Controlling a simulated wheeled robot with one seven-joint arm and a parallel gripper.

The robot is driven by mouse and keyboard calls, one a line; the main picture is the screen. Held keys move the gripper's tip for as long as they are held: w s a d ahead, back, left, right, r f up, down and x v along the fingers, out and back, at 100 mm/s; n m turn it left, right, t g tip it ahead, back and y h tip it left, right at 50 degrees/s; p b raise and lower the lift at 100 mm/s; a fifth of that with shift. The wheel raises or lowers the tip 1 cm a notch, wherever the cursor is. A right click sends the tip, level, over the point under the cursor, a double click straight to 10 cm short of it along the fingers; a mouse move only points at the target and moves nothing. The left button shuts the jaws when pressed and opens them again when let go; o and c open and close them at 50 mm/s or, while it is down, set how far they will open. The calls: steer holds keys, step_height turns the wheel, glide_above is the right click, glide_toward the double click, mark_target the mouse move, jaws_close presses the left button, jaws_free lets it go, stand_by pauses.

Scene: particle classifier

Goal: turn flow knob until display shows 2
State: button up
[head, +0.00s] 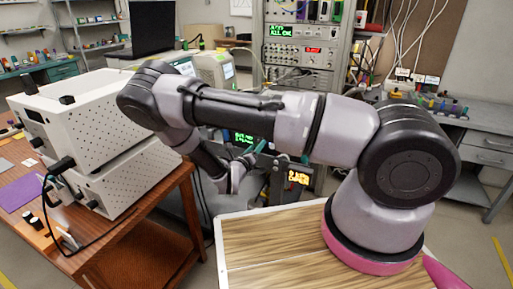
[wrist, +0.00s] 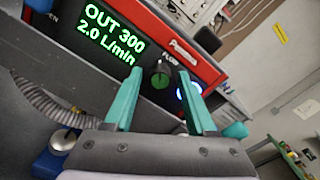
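In the wrist view the green display (wrist: 110,38) reads "OUT 300" and "2.0 L/min". The flow knob (wrist: 160,77) is a dark round knob with a green mark, under the "FLOW" label on the red-edged dark panel (wrist: 150,50). My gripper (wrist: 160,71) has two teal fingers, spread apart. In the picture the knob lies between the fingertips, with a gap on each side. No contact with the knob shows. In the head view my arm reaches down to the left of the rack, and the knob cannot be made out.
A blue-lit button (wrist: 190,90) sits right of the knob, partly behind the right finger. A ribbed hose (wrist: 40,100) and a blue fitting (wrist: 60,140) are at the lower left. In the head view a white perforated instrument (head: 95,120) stands on a wooden table (head: 130,225) at the left.

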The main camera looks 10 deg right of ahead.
stand_by(0.3)
steer(key=v, duration=1)
steer(key=shift+s+a, duration=0.15)
steer(key=shift+s, duration=0.2)
steer(key=s+d+r+m+g+y, duration=0.1)
steer(key=s+d+r+m+g, duration=0.1)
steer(key=d+r+m+g, duration=0.4)
steer(key=s+d+r+m+g, duration=0.1)
steer(key=s+r+m+g, duration=0.15)
steer(key=r+m, duration=0.55)
steer(key=s+d+r+m+g+y, duration=0.1)
steer(key=s+d+r+m+g, duration=0.1)
steer(key=d+r+m+g, duration=0.35)
steer(key=s+r+m+t+y, duration=0.3)
steer(key=s+r+m+y, duration=0.2)
steer(key=r+m, duration=0.5)
steer(key=s+r+m+t+y, duration=0.3)
steer(key=s+r+m+y, duration=0.2)
steer(key=r, duration=1)
steer(key=shift+s+d+m+t+y, duration=0.2)
steer(key=shift+s+m+t+y, duration=0.1)
steer(key=shift+s+m, duration=2)
